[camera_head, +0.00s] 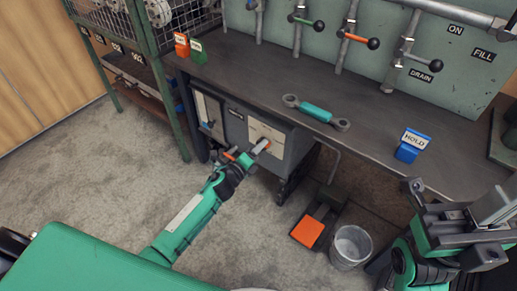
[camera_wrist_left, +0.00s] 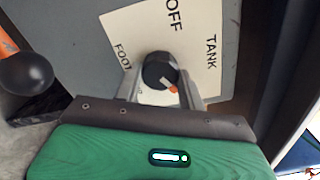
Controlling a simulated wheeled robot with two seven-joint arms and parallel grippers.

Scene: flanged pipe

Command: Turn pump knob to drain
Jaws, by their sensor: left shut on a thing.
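The pump knob (camera_wrist_left: 160,70) is a black round knob with an orange-and-white pointer mark, on a cream plate (camera_wrist_left: 195,30) on the grey box. The plate reads OFF at the top, TANK at the right and a partly legible FOOT at the left. The mark faces lower right in the left wrist view. My left gripper (camera_wrist_left: 162,90) is shut on the knob, one finger on each side. In the head view my left gripper (camera_head: 254,153) reaches the box front and mostly hides the knob. My right gripper (camera_head: 478,222) is at the lower right, away from the box; its jaw opening is unclear.
The grey box (camera_head: 293,148) is under the workbench (camera_head: 240,65). A teal-handled tool (camera_head: 316,112) and a blue HOLD sign (camera_head: 411,146) rest on the bench. An orange pedal (camera_head: 307,232) and a bucket (camera_head: 351,246) stand on the floor. Levers line the back panel, labelled ON, FILL and DRAIN.

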